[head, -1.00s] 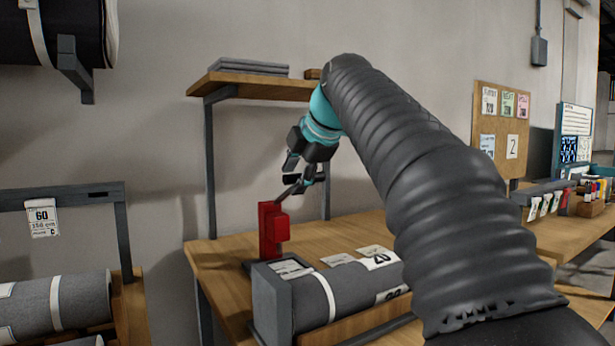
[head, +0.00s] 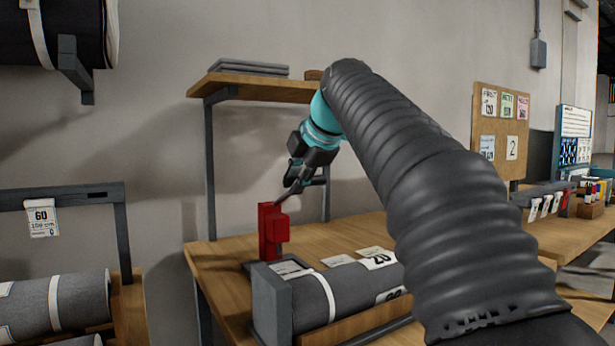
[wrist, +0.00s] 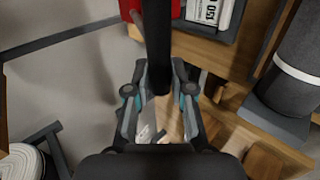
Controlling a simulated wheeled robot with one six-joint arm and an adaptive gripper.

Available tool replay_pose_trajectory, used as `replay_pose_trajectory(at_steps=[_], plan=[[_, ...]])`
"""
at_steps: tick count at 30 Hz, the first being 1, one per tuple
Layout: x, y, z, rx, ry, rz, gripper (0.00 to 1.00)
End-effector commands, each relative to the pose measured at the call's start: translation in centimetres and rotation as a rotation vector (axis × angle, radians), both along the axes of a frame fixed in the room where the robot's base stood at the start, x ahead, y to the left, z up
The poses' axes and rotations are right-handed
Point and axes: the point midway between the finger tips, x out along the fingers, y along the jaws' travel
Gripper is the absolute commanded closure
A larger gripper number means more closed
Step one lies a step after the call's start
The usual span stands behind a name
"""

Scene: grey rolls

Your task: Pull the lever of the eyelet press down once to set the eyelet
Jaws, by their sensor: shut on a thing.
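The eyelet press is a red upright block (head: 271,232) standing at the back left of the wooden bench. Its dark lever (head: 285,199) slants up and to the right from the top of the block. My gripper (head: 298,178) is above and right of the block, shut on the lever's upper end. In the wrist view the lever (wrist: 158,35) runs as a dark bar from the top edge down between the fingers of my gripper (wrist: 160,75). A corner of the red block shows at the top there. The eyelet itself cannot be made out.
A grey roll (head: 345,295) with a white band lies in a holder in front of the press. White labels lie beside it. A wooden shelf (head: 265,88) is above the bench. Another rack with rolls (head: 60,305) stands at left. Bare bench top lies right of the press.

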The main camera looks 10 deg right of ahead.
Motion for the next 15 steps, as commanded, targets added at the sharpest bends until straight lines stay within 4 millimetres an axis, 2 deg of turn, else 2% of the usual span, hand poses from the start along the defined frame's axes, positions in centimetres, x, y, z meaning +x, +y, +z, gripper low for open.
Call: replay_pose_trajectory(at_steps=[6,15], plan=[[-0.38,-0.15,-1.05,-0.001,0.002,0.0,0.92],[-0.44,-0.17,-0.99,-0.001,0.002,0.0,0.92]])
